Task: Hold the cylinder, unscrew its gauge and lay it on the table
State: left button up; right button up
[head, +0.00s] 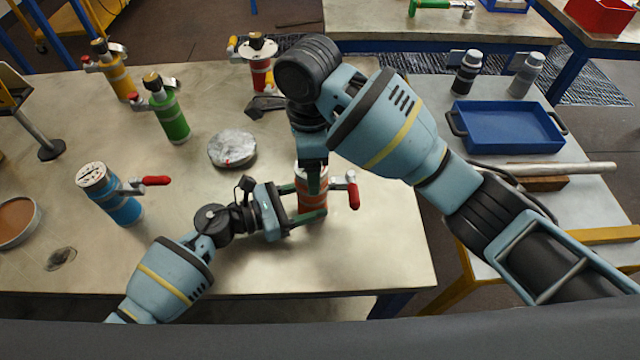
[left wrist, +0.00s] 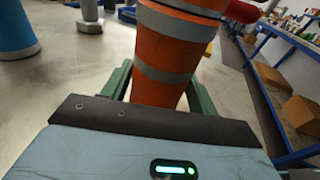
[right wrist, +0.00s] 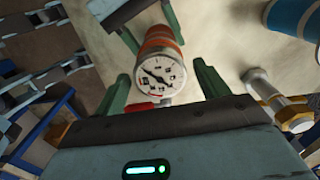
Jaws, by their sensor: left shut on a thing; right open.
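The orange cylinder (head: 311,200) with grey bands stands on the table near its front right part, a red-handled valve (head: 352,192) at its side. My left gripper (head: 308,222) is shut around its lower body; in the left wrist view the cylinder (left wrist: 165,55) sits between the green fingers. My right gripper (head: 314,175) is above it, pointing down, open. In the right wrist view the gauge (right wrist: 160,78), a round white dial with a black needle, is on the cylinder's top between the right fingers (right wrist: 165,85), with gaps showing. In the head view the right gripper mostly hides the gauge.
The table (head: 250,265) also holds a blue cylinder (head: 115,203), green cylinder (head: 172,118), yellow cylinder (head: 118,80), red cylinder (head: 260,72) and a round silvery disc (head: 232,149). A side table at right holds a blue tray (head: 508,127). Bare tabletop lies front left and right of the orange cylinder.

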jog(key=c, duration=1)
jog(key=n, duration=0.4)
jog(key=shift+n, duration=0.4)
jog(key=shift+c, duration=0.2)
jog(key=n, duration=0.8)
jog(key=shift+n, duration=0.4)
jog(key=n, duration=1.4)
jog(key=shift+d+r, duration=0.1)
